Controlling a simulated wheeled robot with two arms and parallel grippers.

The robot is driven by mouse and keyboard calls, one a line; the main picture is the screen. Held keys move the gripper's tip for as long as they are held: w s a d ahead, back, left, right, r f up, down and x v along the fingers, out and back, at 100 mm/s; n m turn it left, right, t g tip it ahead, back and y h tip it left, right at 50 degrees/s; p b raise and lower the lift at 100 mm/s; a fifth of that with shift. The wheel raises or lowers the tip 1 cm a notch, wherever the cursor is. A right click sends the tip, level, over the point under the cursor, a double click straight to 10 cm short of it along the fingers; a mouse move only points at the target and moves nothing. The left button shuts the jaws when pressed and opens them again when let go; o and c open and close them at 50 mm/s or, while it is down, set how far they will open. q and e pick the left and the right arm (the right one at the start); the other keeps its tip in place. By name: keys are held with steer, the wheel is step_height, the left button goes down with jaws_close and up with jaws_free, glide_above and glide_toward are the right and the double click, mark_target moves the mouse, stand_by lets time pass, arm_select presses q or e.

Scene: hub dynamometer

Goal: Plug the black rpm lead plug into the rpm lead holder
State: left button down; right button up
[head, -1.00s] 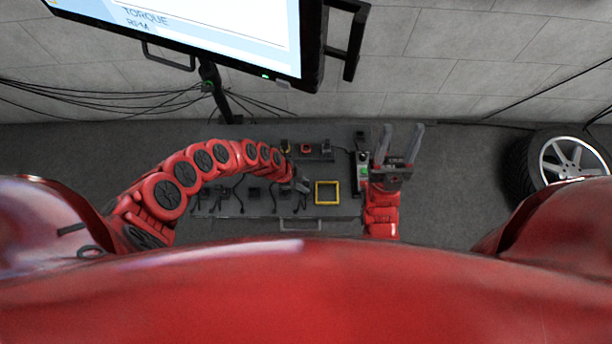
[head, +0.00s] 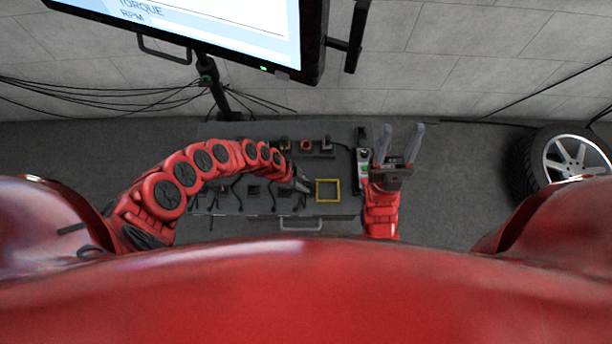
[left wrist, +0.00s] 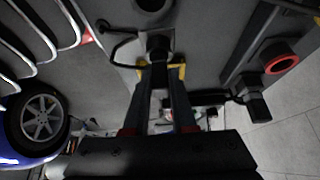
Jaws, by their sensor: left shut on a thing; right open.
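My left gripper (head: 302,185) is over the bench, just left of the yellow square frame. In the left wrist view its fingers (left wrist: 160,78) are shut on a black plug (left wrist: 158,47), with a black lead (left wrist: 118,48) curving off to the left. The plug is too small to make out in the head view. A row of sockets stands on the back strip of the bench, including a red ring (head: 306,145) and a black holder (head: 326,144). I cannot tell which is the rpm lead holder. My right gripper (head: 402,135) is open and empty, right of the bench.
The yellow frame (head: 328,190) lies on the grey bench (head: 265,207). A grey box with a green button (head: 363,156) stands at the bench's right side. Several black leads lie at the front left. The monitor (head: 200,30) overhangs the back; a wheel (head: 565,158) is far right.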

arm_select(q)
steer(key=c, duration=0.7)
jaws_free()
steer(key=shift+o, duration=0.2)
steer(key=p+v, duration=0.8)
steer(key=v, duration=0.9)
steer(key=shift+r, duration=0.2)
